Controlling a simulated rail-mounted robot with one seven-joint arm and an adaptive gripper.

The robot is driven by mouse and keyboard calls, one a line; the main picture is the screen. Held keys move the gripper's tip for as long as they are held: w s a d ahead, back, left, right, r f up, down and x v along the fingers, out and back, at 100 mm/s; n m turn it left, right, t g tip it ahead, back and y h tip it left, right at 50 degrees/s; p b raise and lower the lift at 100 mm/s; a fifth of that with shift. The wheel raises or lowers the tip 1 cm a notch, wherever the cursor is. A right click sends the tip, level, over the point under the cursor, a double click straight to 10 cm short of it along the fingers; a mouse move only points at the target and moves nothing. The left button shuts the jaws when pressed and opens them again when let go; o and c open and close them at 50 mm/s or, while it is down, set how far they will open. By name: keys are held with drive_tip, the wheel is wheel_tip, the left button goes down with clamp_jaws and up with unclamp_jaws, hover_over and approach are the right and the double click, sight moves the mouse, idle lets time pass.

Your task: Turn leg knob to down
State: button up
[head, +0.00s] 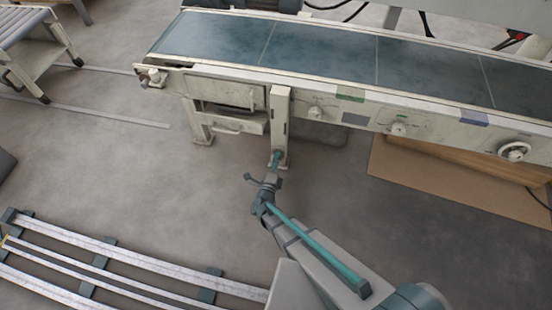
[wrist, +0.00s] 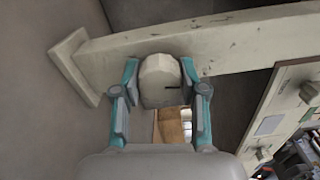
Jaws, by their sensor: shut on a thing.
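The leg knob (wrist: 158,78) is a pale, rounded knob on the side of the cream conveyor leg (wrist: 240,40). A short dark mark on its face points right in the wrist view, away from the leg's foot plate (wrist: 70,62). My gripper (wrist: 159,70) has its teal-edged fingers on either side of the knob and is shut on it. In the head view my gripper (head: 276,160) is at the lower part of the leg (head: 280,118), and the knob cannot be made out there.
The conveyor (head: 320,50) spans the top, with several knobs and a handwheel (head: 514,151) along its front. A drawer-like box (head: 237,122) hangs left of the leg. A brown board (head: 450,182) lies at right. Floor rails (head: 120,265) run at lower left. Open floor surrounds my arm.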

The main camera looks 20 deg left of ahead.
drive_tip(key=shift+n+p, duration=0.35)
drive_tip(key=shift+n, duration=0.45)
drive_tip(key=o, duration=1.2)
drive_tip(key=shift+c, duration=0.2)
drive_tip(key=s, duration=1.2)
drive_tip(key=shift+d, duration=0.4)
